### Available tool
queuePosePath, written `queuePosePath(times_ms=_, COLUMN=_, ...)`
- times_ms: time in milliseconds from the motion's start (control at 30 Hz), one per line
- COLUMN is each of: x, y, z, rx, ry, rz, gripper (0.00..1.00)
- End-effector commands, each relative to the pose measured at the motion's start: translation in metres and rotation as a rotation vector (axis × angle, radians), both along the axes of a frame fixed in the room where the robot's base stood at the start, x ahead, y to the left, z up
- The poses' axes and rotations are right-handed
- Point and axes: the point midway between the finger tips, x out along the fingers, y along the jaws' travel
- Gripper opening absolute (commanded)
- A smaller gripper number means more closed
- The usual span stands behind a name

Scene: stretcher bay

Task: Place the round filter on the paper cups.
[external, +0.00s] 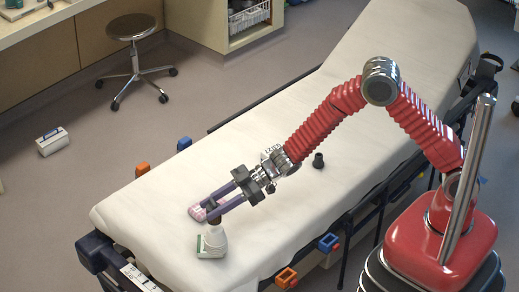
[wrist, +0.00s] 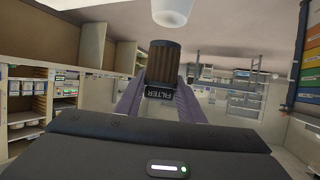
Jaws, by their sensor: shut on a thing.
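The round filter (wrist: 164,62) is a brown pleated cylinder with a black band reading FILTER. In the wrist view it sits between the two purple fingers of my gripper (wrist: 160,98), which is shut on it. In the external view my gripper (external: 207,211) reaches down-left over the stretcher, and the filter (external: 215,220) shows as a small dark shape at its tips. The white paper cups (external: 214,239) stand on the sheet just below the filter in the picture; a white cup (wrist: 173,12) also shows past the filter in the wrist view. I cannot tell whether filter and cups touch.
The white-sheeted stretcher (external: 270,130) holds a small dark cone-shaped thing (external: 318,160), a pink-purple item (external: 195,212) near my fingers, and a white-green box (external: 209,252) by the cups. A stool (external: 133,27) and a white case (external: 52,141) are on the floor.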

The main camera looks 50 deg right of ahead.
Motion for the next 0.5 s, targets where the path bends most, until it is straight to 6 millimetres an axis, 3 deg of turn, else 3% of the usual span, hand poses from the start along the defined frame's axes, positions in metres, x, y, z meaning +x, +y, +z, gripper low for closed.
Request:
queuePosePath(times_ms=233, x=0.000, y=0.000, z=-0.029, rx=0.000, ry=0.003, rz=-0.001, gripper=0.13)
queuePosePath(times_ms=500, x=0.000, y=0.000, z=-0.033, rx=0.000, ry=0.000, rz=0.000, gripper=0.13)
